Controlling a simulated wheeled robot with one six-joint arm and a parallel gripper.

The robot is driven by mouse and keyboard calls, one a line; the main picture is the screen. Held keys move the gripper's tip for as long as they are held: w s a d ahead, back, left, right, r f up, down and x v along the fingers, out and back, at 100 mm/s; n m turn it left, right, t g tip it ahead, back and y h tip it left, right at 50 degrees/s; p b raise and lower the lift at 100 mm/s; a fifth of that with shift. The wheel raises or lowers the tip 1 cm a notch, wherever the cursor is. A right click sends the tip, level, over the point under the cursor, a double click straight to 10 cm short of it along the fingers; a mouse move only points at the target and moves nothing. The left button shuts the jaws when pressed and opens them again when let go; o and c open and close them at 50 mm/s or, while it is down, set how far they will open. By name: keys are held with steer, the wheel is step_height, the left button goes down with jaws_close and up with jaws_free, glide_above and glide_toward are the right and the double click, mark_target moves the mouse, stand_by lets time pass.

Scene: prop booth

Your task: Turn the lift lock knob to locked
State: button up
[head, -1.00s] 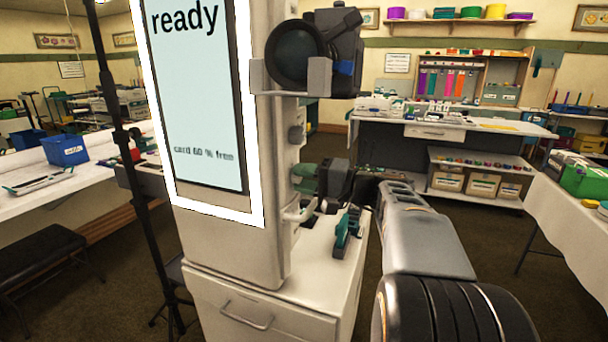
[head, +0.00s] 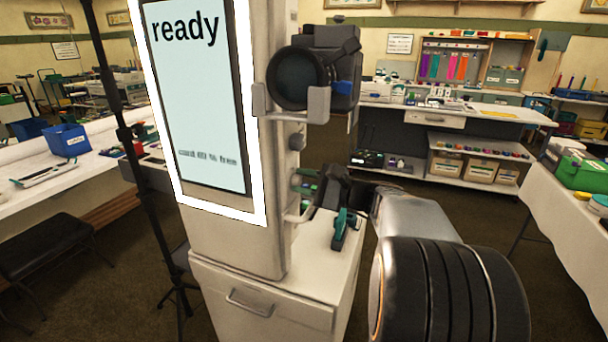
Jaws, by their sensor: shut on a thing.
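A pale booth column (head: 262,240) stands in the middle, with a lit screen reading "ready" on its front. On its right side is a small grey knob (head: 297,180), partly hidden by my gripper. My gripper (head: 307,183) comes from the right, its teal fingertips shut on this knob, one above and one below. A second grey knob (head: 297,141) sits higher on the same side, apart from my gripper. I see no readable locked mark, so I cannot tell the knob's setting.
A camera (head: 312,75) on a bracket juts out above my gripper. A light curved handle (head: 300,213) is just below it. A dark and teal tool (head: 342,230) lies on the white cabinet (head: 262,305). A black stand pole (head: 130,150) is at left.

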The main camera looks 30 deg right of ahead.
steer(key=shift+m+p, duration=0.4)
steer(key=shift+m, duration=0.2)
steer(key=o, duration=0.9)
steer(key=v, duration=1.4)
steer(key=shift+b, duration=0.3)
steer(key=shift+w, duration=0.1)
